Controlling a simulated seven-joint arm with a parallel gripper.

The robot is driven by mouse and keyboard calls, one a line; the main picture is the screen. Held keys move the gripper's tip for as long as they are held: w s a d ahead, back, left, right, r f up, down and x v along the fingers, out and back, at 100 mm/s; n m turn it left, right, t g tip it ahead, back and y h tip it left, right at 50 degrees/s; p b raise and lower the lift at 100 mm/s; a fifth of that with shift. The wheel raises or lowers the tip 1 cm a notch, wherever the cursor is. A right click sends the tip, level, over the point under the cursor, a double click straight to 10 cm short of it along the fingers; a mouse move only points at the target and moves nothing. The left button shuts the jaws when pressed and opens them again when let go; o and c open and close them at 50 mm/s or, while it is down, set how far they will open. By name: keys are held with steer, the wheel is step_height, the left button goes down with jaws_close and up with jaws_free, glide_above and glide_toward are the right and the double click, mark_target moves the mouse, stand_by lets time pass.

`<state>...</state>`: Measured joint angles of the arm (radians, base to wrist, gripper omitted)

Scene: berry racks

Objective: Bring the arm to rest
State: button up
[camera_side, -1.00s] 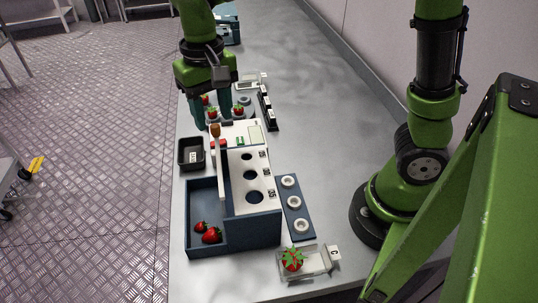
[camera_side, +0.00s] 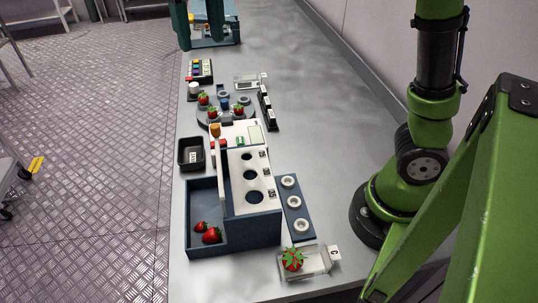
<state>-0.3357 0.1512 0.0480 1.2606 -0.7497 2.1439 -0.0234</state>
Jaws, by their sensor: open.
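My gripper (camera_side: 200,38) is at the top edge of the side view, over the far end of the grey bench. Only its two teal fingers show, pointing down and set apart with no berry seen between them. The rest of the hand is cut off by the frame. A blue rack (camera_side: 230,38) stands at or behind the fingers; I cannot tell whether they touch it.
A blue box with a white sloped panel (camera_side: 235,158) stands on the bench (camera_side: 335,150), two strawberries (camera_side: 209,234) in its tray. A round holder (camera_side: 222,112) carries more strawberries. Another strawberry (camera_side: 292,260) sits on a clear stand. A black bin (camera_side: 191,154) is left.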

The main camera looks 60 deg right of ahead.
steer(key=s+d+f+t+y, duration=0.2)
steer(key=s+d+f+t, duration=0.5)
steer(key=s+d+f, duration=0.3)
step_height(320, 180, down, 2)
steer(key=shift+s+d, duration=0.3)
steer(key=shift+s, duration=0.4)
